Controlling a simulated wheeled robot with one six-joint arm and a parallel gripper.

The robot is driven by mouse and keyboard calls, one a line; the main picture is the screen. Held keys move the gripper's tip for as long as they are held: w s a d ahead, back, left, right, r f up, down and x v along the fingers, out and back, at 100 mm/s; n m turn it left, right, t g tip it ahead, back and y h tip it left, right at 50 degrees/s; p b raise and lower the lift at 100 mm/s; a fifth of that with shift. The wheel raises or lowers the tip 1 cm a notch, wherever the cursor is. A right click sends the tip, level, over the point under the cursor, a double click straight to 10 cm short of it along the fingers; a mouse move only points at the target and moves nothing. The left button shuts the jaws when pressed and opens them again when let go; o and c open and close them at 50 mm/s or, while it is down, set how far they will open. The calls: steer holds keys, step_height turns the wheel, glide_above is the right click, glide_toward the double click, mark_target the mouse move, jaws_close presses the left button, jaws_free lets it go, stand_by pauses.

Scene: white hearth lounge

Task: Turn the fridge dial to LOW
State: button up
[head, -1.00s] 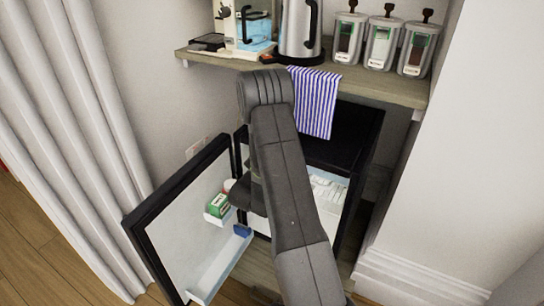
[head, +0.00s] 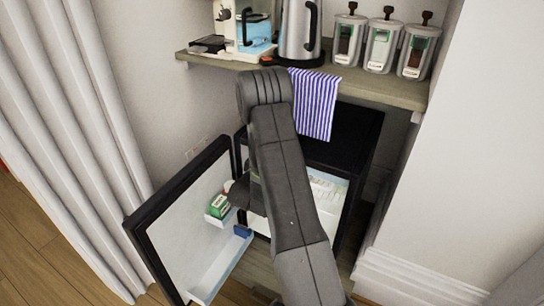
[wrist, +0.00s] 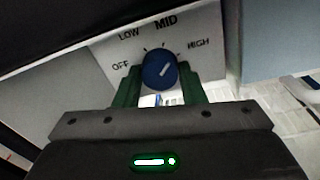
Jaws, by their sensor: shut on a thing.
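The blue fridge dial (wrist: 160,70) is on a pale panel (wrist: 112,58) marked OFF, LOW, MID and HIGH in the wrist view. Its white pointer line slants up and right, toward the MID and HIGH side; the exact mark is hard to tell. My gripper (wrist: 159,74) has its green fingers on either side of the dial, shut on it. In the head view the small black fridge (head: 345,138) stands under the shelf with its door (head: 180,215) open to the left. My gripper end (head: 250,196) is at the fridge opening; the dial is hidden there.
A wooden shelf (head: 385,87) above the fridge holds a coffee machine, a kettle (head: 298,35) and several canisters. A striped towel (head: 315,103) hangs from it. The open door carries a green box (head: 218,207) in its rack. A curtain (head: 75,130) hangs at the left.

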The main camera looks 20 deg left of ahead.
steer(key=n+p, duration=0.2)
steer(key=n, duration=0.4)
steer(key=n+h+p, duration=0.1)
steer(key=n+p, duration=0.1)
steer(key=n, duration=0.4)
steer(key=shift+a+g, duration=0.15)
steer(key=shift+g, duration=0.15)
steer(key=shift+p, duration=0.3)
steer(key=o, duration=1)
steer(key=shift+s+a+r+p, duration=0.15)
steer(key=shift+s+a+p, duration=0.25)
steer(key=shift+s, duration=1.9)
steer(key=shift+s+a+r+p, duration=0.25)
steer(key=shift+s+p, duration=0.2)
steer(key=shift+s, duration=1.8)
steer(key=shift+s+a+r+p, duration=0.1)
steer(key=shift+s+a+p, duration=0.3)
steer(key=shift+s, duration=1.9)
